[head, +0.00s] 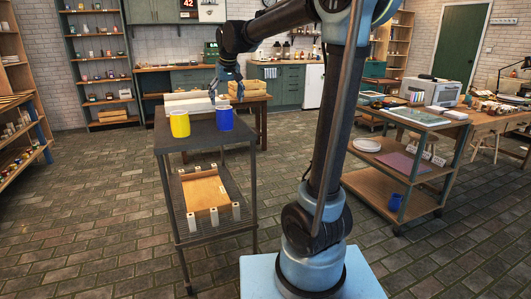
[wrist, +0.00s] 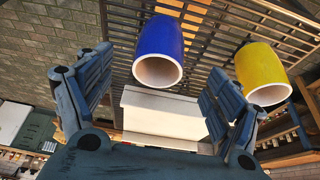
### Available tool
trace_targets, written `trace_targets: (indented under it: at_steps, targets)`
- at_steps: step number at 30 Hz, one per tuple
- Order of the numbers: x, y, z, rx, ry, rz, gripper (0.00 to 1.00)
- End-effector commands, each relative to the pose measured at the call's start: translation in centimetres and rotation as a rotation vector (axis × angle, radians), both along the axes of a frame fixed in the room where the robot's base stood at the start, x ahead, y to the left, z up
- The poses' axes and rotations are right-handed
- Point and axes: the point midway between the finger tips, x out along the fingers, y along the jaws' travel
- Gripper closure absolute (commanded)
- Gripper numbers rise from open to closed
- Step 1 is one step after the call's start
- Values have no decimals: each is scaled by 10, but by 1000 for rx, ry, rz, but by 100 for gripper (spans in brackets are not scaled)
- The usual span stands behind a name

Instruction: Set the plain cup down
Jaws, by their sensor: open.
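A blue cup (head: 224,119) stands upright on the dark top of the cart (head: 200,139), near its right edge. A yellow cup (head: 180,124) with a mark on its side stands to its left. In the wrist view the blue cup (wrist: 160,45) shows its white rim, between and beyond my fingertips, and the yellow cup (wrist: 260,72) is to the right. My gripper (head: 229,84) is open, behind and above the blue cup; in the wrist view its spread fingers (wrist: 157,78) hold nothing. I cannot tell from the frames which cup is the plain one.
A pale block-like item (head: 188,99) lies behind the cups. The cart's lower shelf holds a wooden tray (head: 204,193) with several small white pieces. Another blue cup (head: 396,202) stands on the right cart's bottom shelf. The cart top in front of the cups is clear.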

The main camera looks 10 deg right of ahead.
Motion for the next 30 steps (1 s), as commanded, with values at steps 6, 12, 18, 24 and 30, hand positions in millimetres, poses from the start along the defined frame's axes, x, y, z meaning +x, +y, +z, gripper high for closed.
trace_targets:
  at_steps: [6,12,18,24,30]
  targets:
    - [-38,-43,-13,-9,18,-32,16]
    - [-102,-101,-43,-20,51,-78,16]
    - [-168,-148,-80,-30,83,-123,16]
    - [-234,-184,-127,-35,117,-167,16]
    - [-298,-210,-181,-36,151,-210,16]
